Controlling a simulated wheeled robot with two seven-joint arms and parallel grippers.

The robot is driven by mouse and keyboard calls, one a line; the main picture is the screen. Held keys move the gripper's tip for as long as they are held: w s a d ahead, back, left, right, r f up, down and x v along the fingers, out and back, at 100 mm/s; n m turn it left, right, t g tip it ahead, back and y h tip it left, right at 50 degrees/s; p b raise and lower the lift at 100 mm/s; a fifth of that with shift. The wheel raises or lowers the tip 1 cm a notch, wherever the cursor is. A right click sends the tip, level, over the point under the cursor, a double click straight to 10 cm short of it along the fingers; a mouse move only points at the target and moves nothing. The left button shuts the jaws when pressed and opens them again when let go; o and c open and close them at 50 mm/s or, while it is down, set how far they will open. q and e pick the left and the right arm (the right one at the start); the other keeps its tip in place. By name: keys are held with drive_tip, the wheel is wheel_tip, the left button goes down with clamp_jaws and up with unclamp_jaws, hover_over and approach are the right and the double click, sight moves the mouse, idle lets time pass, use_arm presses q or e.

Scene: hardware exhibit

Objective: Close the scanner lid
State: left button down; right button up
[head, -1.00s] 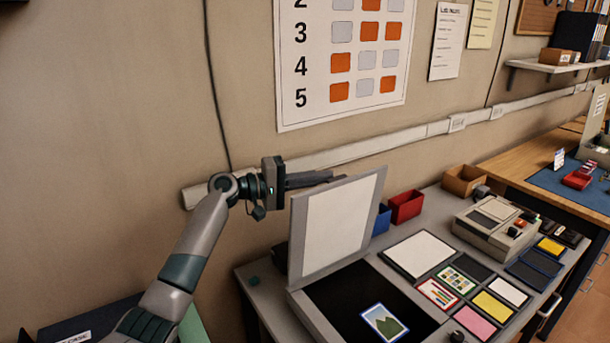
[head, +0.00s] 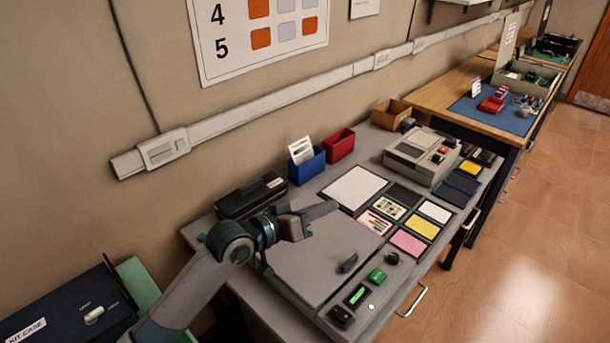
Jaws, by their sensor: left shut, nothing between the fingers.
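The scanner (head: 285,283) stands at the near left end of the grey bench. Its lid (head: 320,258) lies flat over the bed, and the glass and the picture card are hidden under it. A small dark handle shows near the lid's front edge. My left gripper (head: 322,210) is shut and empty, over the rear part of the lid. I cannot tell whether its fingers touch the lid. My right gripper is not in view.
A blue bin (head: 307,169) with a paper, a red bin (head: 340,146) and a black box (head: 250,197) stand behind the scanner. Coloured cards and a beige device (head: 421,157) lie to the right. A kit case (head: 70,306) is at lower left.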

sight(353, 257)
use_arm(q)
drive_tip(key=s+d+f+m+b, duration=0.1)
drive_tip(key=f, duration=0.3)
drive_tip(key=s+d+f+m+y, duration=0.1)
drive_tip(key=s+d+f, duration=0.1)
drive_tip(key=f, duration=0.2)
drive_tip(key=s+d+f+m+t+b, duration=0.1)
drive_tip(key=f+m, duration=0.1)
drive_tip(key=f, duration=0.3)
drive_tip(key=shift+s+d+b, duration=0.25)
drive_tip(key=shift+b, duration=0.1)
drive_tip(key=shift+s+d+f+m+y, duration=0.1)
drive_tip(key=shift+f+m+y, duration=0.25)
drive_tip(key=shift+f, duration=0.45)
drive_tip(key=shift+s+f, duration=0.1)
drive_tip(key=shift+f, duration=0.05)
